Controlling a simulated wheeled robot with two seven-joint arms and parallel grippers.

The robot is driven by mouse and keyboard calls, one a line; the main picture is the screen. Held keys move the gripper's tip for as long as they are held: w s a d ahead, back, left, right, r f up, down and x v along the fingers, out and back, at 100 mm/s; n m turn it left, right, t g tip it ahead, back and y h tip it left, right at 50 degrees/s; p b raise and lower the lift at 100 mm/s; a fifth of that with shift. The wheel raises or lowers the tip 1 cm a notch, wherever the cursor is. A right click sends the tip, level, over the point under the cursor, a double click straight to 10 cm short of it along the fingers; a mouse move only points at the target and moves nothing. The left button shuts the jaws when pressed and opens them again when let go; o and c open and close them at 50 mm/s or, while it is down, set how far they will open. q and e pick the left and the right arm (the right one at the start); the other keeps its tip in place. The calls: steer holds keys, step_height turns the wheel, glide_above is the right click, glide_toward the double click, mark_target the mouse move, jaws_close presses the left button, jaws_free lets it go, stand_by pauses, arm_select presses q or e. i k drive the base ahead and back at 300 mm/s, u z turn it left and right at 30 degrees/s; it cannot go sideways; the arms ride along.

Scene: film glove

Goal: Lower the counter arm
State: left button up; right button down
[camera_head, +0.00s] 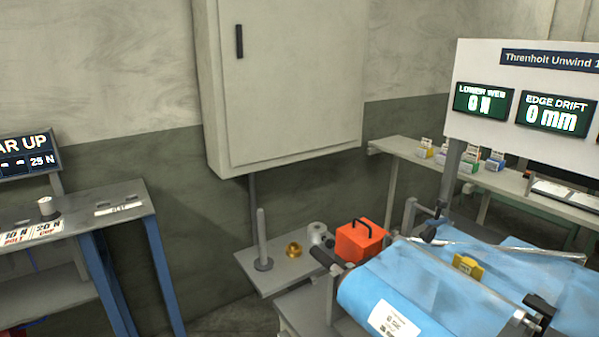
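No gripper of mine shows in the head view. A machine at the lower right carries a blue film roll (365,290) with a white label (393,318). A metal arm with a dark grip (430,230) stands behind the film near the sign post. Another dark handle (540,305) is at the right front of the film. I cannot tell which part is the counter arm. A yellow block (467,265) sits on the blue film. The machine's display panel (480,130) reads "0 N" and "EDGE DRIFT 0 mm".
An orange box (360,241) with a black handle, a brass piece (293,250) and an upright grey post (262,240) are on a small shelf (275,272). A grey bench (130,215) is at left. A wall cabinet (290,80) hangs at the back. A rear shelf (400,150) holds small boxes.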

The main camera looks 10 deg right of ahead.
mark_target(429, 234)
steer(key=u, duration=1.1)
steer(key=i, duration=1.75)
steer(key=z, duration=3.55)
